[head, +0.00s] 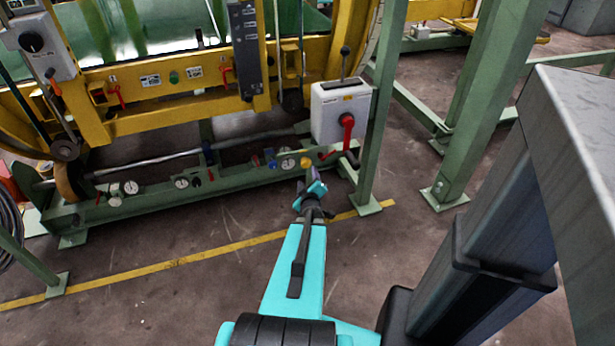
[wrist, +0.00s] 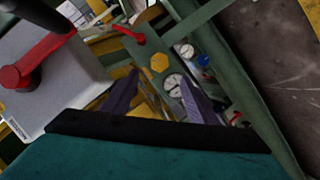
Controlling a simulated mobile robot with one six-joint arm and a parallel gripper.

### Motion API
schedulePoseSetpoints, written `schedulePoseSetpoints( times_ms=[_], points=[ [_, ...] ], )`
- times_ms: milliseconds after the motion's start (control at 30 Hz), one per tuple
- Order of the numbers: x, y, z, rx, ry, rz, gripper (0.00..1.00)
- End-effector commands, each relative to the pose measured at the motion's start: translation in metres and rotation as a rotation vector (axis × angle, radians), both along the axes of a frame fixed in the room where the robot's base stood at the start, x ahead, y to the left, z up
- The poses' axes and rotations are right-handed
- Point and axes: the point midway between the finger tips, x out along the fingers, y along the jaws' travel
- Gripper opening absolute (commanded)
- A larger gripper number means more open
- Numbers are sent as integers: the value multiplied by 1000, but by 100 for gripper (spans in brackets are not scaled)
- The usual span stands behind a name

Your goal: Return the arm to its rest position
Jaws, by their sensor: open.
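My gripper (head: 316,190) is at the end of my turquoise arm, which reaches forward from the bottom middle of the head view. It is in front of the green lower beam (head: 228,181) of the machine, below the white switch box (head: 340,112). In the wrist view my gripper (wrist: 158,98) shows two dark fingers spread apart with nothing held between them. Beyond the fingers are a yellow knob and gauges. The red handle (head: 347,130) on the switch box also shows at the left of the wrist view (wrist: 35,62).
Gauges and small valves line the green beam. A green post (head: 379,120) stands just right of the switch box, and another post (head: 487,105) stands farther right. A yellow line (head: 170,264) crosses the floor. Floor at the lower left is clear.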

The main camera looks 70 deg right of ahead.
Motion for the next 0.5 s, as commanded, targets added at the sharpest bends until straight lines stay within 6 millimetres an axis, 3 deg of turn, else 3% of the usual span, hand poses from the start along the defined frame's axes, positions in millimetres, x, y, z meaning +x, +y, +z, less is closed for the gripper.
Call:
schedulePoseSetpoints(
  times_ms=[500],
  points=[
    [-3, 7, 3, -1, 0, 1, 54]
  ],
)
